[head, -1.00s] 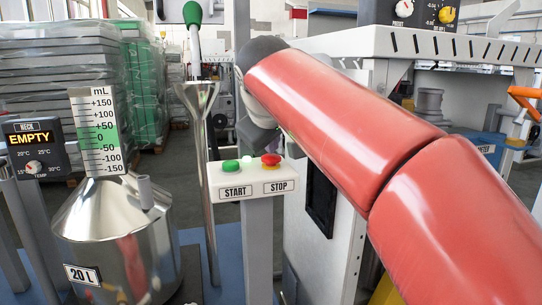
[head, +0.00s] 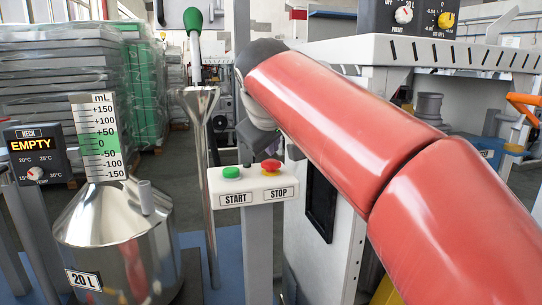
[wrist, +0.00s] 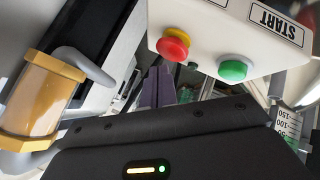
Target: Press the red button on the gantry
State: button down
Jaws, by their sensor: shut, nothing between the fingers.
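The red button (head: 271,166) sits on a yellow collar above the STOP label of a white control panel (head: 215,188). The green button (head: 231,172) is beside it, above START. In the wrist view the red button (wrist: 173,44) is at upper middle, left of the green button (wrist: 233,69). My gripper (wrist: 158,74) is shut and empty; its purple-grey fingers appear below the red button in that view, apart from it. In the head view my gripper (head: 248,138) is only partly visible, behind and above the panel; its tips cannot be made out.
A grey post (head: 258,250) carries the panel. A steel 20 L vessel (head: 120,240) with a scale and an EMPTY display (head: 32,148) stands left. A steel funnel stand (head: 200,105) is just behind. A white cabinet (head: 345,245) is close on the right.

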aim_at(272, 163)
jog(key=shift+r, duration=0.1)
notch_tip(272, 163, up, 3)
jog(key=shift+f+p, duration=0.15)
jog(key=shift+p, duration=1.1)
jog(key=shift+r+p, duration=0.45)
jog(key=shift+r, duration=0.75)
jog(key=s+d+f+m+g, duration=0.2)
jog(key=s+d+f+m, duration=0.1)
jog(key=s+d+f, duration=0.7)
jog(key=s+d+f+m, duration=0.2)
jog(key=s+f, duration=0.5)
jog(key=f, duration=0.2)
jog(key=s+d+f+m+g, duration=0.1)
jog(key=s+d+f+m, duration=0.2)
jog(key=s+f, duration=0.5)
notch_tip(272, 163, down, 2)
jog(key=shift+s+d+m+g, duration=0.25)
jog(key=shift+d+m+g, duration=0.05)
jog(key=c, duration=2.2)
grip_release()
